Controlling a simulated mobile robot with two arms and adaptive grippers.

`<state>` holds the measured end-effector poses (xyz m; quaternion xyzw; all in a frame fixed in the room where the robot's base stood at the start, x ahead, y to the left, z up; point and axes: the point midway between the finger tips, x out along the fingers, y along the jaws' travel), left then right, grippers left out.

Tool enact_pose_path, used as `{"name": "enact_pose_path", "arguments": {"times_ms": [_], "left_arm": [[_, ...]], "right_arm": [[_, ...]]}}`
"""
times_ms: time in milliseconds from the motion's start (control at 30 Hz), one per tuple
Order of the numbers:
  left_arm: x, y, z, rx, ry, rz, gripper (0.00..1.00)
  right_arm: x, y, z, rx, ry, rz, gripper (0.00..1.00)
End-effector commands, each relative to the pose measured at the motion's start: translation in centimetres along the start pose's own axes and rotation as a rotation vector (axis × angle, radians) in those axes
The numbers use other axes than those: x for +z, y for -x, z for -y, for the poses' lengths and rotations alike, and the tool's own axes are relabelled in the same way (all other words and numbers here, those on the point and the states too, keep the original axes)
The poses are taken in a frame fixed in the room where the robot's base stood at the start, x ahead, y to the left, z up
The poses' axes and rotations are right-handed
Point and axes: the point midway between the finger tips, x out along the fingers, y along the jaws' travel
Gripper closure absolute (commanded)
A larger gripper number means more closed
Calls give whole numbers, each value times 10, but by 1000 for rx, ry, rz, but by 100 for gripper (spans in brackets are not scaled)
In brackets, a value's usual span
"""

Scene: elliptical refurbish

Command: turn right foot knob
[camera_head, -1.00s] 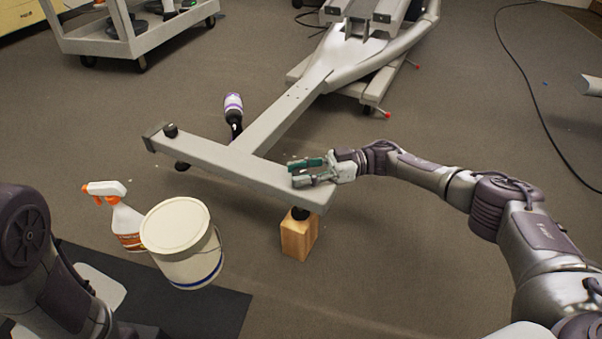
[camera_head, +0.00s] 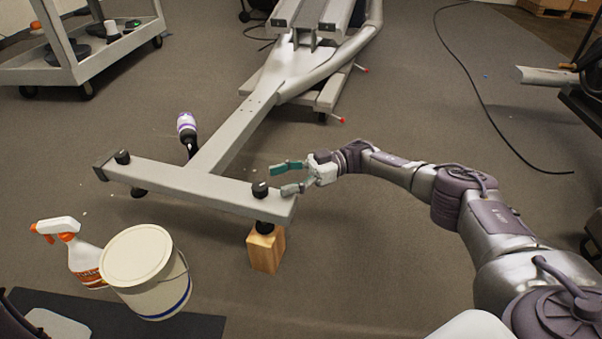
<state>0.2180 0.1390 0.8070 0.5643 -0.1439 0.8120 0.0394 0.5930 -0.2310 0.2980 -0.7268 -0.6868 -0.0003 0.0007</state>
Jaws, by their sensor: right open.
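The grey elliptical frame ends in a crossbar (camera_head: 200,182) low over the floor. A black knob (camera_head: 260,189) stands on top of the crossbar's right end. Below that end a black foot (camera_head: 264,228) rests on a wooden block (camera_head: 266,251). My right gripper (camera_head: 281,178) is open and empty, its teal-tipped fingers pointing left. It is just right of and beyond the black knob, close to the bar end; the knob appears to be outside the fingers. Whether a finger touches the bar is unclear. My left gripper is out of view.
A second black knob (camera_head: 122,157) tops the crossbar's left end. A white bucket (camera_head: 140,262) and spray bottle (camera_head: 80,258) stand at lower left. A cart (camera_head: 85,55) stands back left. Floor right of the block is clear.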

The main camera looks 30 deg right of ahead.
Motion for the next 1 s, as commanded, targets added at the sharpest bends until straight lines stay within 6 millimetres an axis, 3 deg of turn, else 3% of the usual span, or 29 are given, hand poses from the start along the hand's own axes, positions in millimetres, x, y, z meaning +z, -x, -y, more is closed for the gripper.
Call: {"name": "enact_pose_path", "arguments": {"times_ms": [133,333,1000], "left_arm": [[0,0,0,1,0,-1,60],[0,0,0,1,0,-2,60],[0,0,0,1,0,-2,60]], "right_arm": [[0,32,-1,3,0,1,35],[0,54,-1,0,0,0,35],[0,60,0,-2,0,-1,35]]}}
